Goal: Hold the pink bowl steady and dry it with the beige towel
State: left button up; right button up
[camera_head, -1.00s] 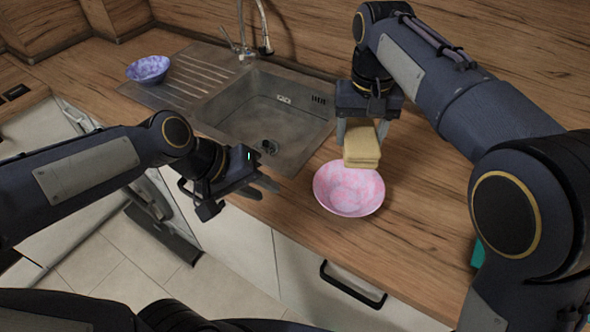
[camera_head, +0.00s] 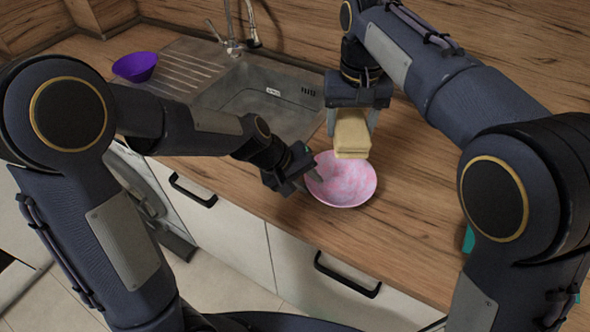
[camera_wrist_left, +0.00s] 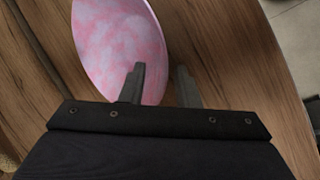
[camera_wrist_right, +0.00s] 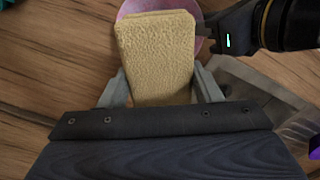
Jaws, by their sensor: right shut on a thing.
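The pink bowl (camera_head: 345,185), mottled pink and white, sits upright on the wooden counter in front of the sink. My left gripper (camera_head: 313,178) is at the bowl's left rim. In the left wrist view its fingers (camera_wrist_left: 160,82) are apart, one over the inside of the bowl (camera_wrist_left: 115,40) and one outside the rim. My right gripper (camera_head: 352,126) is shut on the folded beige towel (camera_head: 351,135) and holds it above the bowl's far side. In the right wrist view the towel (camera_wrist_right: 157,50) hides most of the bowl (camera_wrist_right: 135,8).
A metal sink (camera_head: 225,98) with a tap (camera_head: 233,45) lies behind and left of the bowl. A teal thing (camera_head: 468,239) is partly hidden by my right arm. The counter (camera_head: 400,225) right of the pink bowl is clear.

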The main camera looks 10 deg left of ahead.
aim_at(339, 184)
pick_arm(q)
jog(key=shift+x, duration=1.65)
grip_shut()
pick_arm(e)
notch_tip(339, 184, down, 11)
jog(key=d+n, duration=0.1)
jog(key=n, duration=0.1)
jog(key=shift+w+d, duration=0.2)
jog(key=shift+w, duration=0.05)
